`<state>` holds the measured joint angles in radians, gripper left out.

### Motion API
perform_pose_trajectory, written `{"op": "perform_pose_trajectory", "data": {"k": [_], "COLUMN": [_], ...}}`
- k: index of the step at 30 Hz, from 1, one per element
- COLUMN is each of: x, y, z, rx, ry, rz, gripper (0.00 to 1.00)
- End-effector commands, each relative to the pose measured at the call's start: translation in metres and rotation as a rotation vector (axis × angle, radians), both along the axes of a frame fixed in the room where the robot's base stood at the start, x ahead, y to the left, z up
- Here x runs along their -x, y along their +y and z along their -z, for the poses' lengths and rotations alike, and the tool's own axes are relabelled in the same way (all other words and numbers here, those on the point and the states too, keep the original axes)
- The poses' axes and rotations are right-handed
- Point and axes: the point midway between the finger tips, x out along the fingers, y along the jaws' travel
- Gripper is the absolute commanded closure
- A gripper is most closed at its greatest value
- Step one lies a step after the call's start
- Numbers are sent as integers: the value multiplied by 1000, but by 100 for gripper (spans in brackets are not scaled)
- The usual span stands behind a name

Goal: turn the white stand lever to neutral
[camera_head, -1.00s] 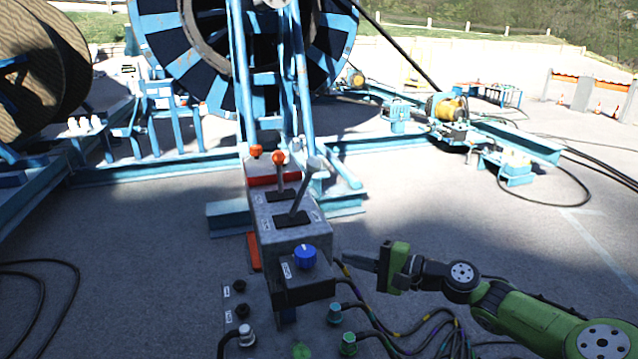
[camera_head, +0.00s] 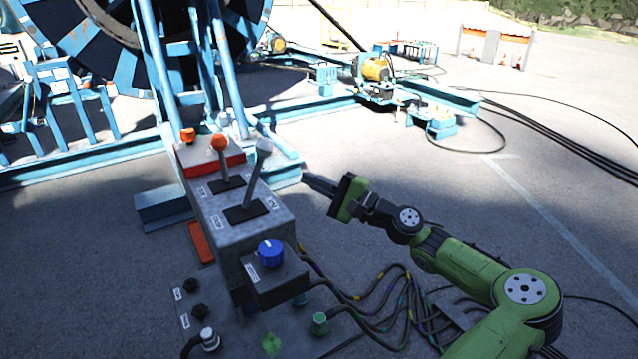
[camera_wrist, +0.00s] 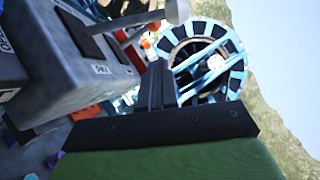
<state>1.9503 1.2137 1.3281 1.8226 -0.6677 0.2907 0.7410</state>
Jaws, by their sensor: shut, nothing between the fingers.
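The white stand lever (camera_head: 257,172) rises from a black slot on top of the grey control box and tilts to the right and away. Its pale knob also shows at the top of the wrist view (camera_wrist: 177,11). A second lever with an orange knob (camera_head: 219,142) stands just behind and left of it. My gripper (camera_head: 308,182) is shut and empty, to the right of the box and apart from the white lever. In the wrist view its closed fingers (camera_wrist: 157,85) point toward the reel, with the lever knob above them.
The grey control box (camera_head: 231,232) carries a blue knob (camera_head: 271,253) on its front step. Cables (camera_head: 392,300) spread over the ground below my arm. A blue reel stand (camera_head: 90,172) is behind the box. Open pavement lies to the right.

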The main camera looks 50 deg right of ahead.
Motion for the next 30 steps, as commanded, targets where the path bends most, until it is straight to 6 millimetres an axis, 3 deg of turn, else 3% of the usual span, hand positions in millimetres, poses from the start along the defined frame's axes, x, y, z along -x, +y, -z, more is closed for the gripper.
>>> {"op": "perform_pose_trajectory", "data": {"k": [6, 9, 15, 25, 30], "x": [-46, -52, -60, -61, -61], "y": [14, 29, 43, 44, 45], "z": [-12, -20, -27, -27, -41], "rx": [0, 0, -1, 2, 107], "ry": [0, 1, 1, 2, 33], "rz": [-4, -4, -1, 1, 1], "gripper": [100, 100, 100, 100, 100]}}
